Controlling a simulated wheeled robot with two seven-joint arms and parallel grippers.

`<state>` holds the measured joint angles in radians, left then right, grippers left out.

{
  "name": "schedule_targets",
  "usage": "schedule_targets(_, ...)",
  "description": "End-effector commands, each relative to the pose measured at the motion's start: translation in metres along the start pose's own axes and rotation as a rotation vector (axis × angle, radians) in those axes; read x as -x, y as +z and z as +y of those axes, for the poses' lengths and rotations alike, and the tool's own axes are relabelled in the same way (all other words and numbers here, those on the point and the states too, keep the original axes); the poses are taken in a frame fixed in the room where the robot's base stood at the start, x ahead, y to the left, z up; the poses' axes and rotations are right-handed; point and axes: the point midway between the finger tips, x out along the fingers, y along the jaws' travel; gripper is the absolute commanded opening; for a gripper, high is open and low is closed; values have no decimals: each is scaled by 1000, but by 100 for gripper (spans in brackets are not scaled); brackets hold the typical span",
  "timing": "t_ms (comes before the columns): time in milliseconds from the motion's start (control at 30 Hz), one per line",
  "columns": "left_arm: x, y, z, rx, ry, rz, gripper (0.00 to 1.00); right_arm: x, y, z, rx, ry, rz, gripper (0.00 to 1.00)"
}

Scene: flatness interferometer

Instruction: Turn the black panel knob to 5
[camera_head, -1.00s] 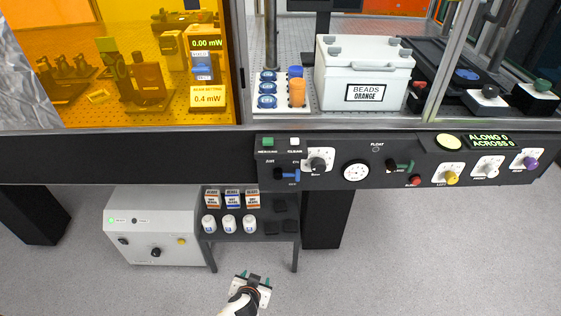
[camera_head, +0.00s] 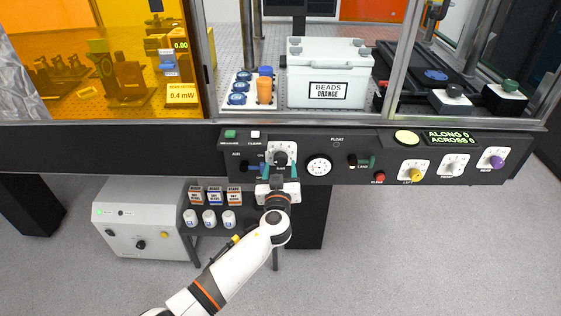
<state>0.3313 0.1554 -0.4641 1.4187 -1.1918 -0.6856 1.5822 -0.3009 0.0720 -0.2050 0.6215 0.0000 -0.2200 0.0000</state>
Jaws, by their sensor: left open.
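The black panel knob (camera_head: 280,159) sits on a white plate on the dark control panel (camera_head: 392,172), just left of the round white gauge. My left gripper (camera_head: 281,172) is in front of the panel at this knob. Its two teal fingertips are apart, one toward each side of the knob's lower part. I cannot tell whether they touch the knob. The gripper hides the lower part of the plate, and the scale marks are too small to read. My right gripper is out of view.
A blue-handled valve (camera_head: 252,168) is close left of the gripper; the gauge (camera_head: 319,167) is close right. Further right are a green lever (camera_head: 366,161), a red button (camera_head: 379,178) and yellow (camera_head: 416,175), white and purple knobs. A shelf with white bottles (camera_head: 210,217) stands below.

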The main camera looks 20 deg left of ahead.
Motion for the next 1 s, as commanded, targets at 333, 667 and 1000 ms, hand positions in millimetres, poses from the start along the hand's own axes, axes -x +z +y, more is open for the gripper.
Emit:
schedule_targets(333,-30,0,0,0,0,1,60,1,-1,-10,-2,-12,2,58)
schedule_targets(667,-30,-1,0,0,-1,1,45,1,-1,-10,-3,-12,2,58)
schedule_targets(1000,-30,-1,0,-6,0,2,15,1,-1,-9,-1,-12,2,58)
